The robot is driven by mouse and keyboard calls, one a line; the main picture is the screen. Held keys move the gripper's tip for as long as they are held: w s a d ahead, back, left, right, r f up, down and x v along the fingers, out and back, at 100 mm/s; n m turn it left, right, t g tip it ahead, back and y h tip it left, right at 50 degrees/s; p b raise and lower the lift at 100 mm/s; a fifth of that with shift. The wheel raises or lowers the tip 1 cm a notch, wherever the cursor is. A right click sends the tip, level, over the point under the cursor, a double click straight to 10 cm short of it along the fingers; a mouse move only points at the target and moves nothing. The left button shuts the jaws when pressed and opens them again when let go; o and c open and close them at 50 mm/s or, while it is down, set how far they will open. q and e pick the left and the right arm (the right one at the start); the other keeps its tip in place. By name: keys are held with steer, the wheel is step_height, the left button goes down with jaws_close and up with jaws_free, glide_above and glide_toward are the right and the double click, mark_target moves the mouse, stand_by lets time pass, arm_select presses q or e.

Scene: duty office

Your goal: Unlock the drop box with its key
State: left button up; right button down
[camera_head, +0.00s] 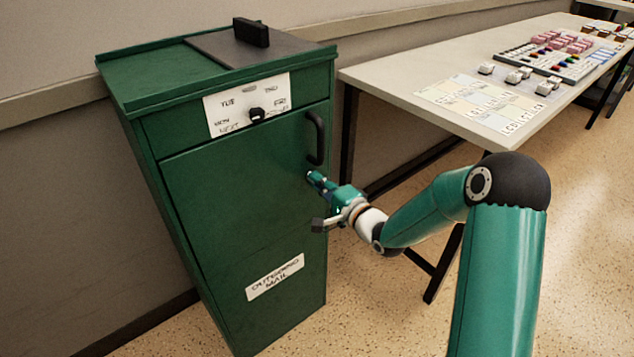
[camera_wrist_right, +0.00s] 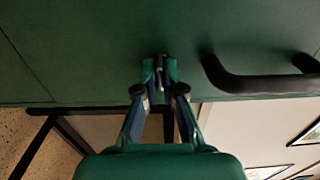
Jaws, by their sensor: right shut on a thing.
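The green drop box (camera_head: 235,200) stands on the floor against the wall, with its front door facing my arm. My right gripper (camera_head: 314,178) is at the right edge of the door, just below the black handle (camera_head: 315,138). In the right wrist view my right gripper (camera_wrist_right: 159,75) is shut on a small dark piece, seemingly the key (camera_wrist_right: 160,63), right against the green door. The fingers hide most of the key and the lock, so I cannot tell how far in it sits or how it is turned. My left gripper is out of view.
A dial (camera_head: 257,114) on a white day label (camera_head: 225,112) sits above the door. A dark lid (camera_head: 225,48) with a black handle tops the box. A white table (camera_head: 400,72) with cards and small blocks stands to the right.

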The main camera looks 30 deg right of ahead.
steer(key=shift+d+f, duration=0.15)
steer(key=shift+d, duration=0.05)
steer(key=c, duration=1.4)
jaws_free()
steer(key=shift+o, duration=0.5)
steer(key=shift+a, duration=0.1)
steer(key=s+d, duration=0.1)
steer(key=s, duration=1.1)
